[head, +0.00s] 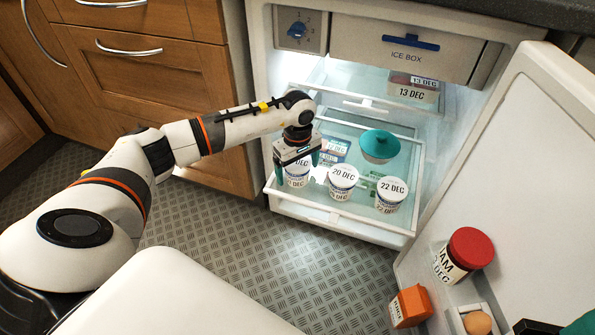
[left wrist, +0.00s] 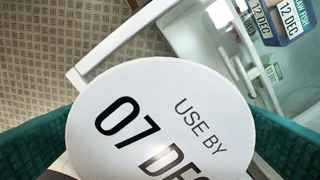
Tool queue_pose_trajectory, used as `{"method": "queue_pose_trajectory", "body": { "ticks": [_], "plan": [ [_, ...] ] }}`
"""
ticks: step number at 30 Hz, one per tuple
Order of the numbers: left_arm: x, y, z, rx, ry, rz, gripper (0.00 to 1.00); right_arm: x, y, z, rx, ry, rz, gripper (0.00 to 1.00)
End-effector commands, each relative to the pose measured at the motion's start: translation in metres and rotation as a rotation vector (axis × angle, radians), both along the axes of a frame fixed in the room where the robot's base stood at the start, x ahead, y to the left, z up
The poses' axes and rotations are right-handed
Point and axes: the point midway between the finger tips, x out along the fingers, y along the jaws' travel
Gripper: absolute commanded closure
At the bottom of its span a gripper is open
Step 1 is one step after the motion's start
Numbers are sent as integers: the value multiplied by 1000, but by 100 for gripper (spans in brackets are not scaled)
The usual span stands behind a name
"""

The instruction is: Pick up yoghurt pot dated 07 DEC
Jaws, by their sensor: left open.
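The yoghurt pot dated 07 DEC (left wrist: 165,110) fills the middle of the left wrist view, its white lid reading USE BY 07 DEC, cut off at the edge. In the head view the pot (head: 297,181) stands at the front left of the lower fridge shelf, partly hidden by my gripper. My left gripper (head: 298,163) is over it, open, with one teal finger on each side of the pot; I cannot tell whether they touch it. Similar pots marked 20 DEC (head: 342,183) and 22 DEC (head: 390,194) stand to its right. My right gripper (head: 576,326) shows only partly at the bottom right corner.
Behind the pots are a raw fish pack dated 12 DEC (head: 334,151) and a teal bowl (head: 379,146). The open fridge door (head: 500,150) stands at right, holding a jam jar (head: 463,255), juice carton (head: 410,305) and egg (head: 477,322).

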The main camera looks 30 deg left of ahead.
Motion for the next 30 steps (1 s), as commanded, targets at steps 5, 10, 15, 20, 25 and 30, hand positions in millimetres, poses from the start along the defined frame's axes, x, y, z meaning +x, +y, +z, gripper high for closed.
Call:
{"method": "queue_pose_trajectory", "body": {
  "ticks": [5, 10, 15, 20, 25, 30],
  "plan": [
    [0, 0, 0, 0, 0, 0, 31, 0, 0, 0, 0, 1, 0, 64],
    [0, 0, 1, 0, 0, 0, 59, 0, 0, 0, 0, 1, 0, 64],
    [0, 0, 1, 0, -1, 0, 61, 0, 0, 0, 0, 1, 0, 64],
    [1, 0, 11, -1, -3, 0, 61, 0, 0, 5, 0, 1, 0, 64],
    [1, 0, 45, 0, -4, 0, 61, 0, 0, 19, -1, 2, 0, 64],
    [1, 0, 75, 0, -3, 0, 61, 21, 4, 21, -40, 126, -9, 64]
  ]
}}
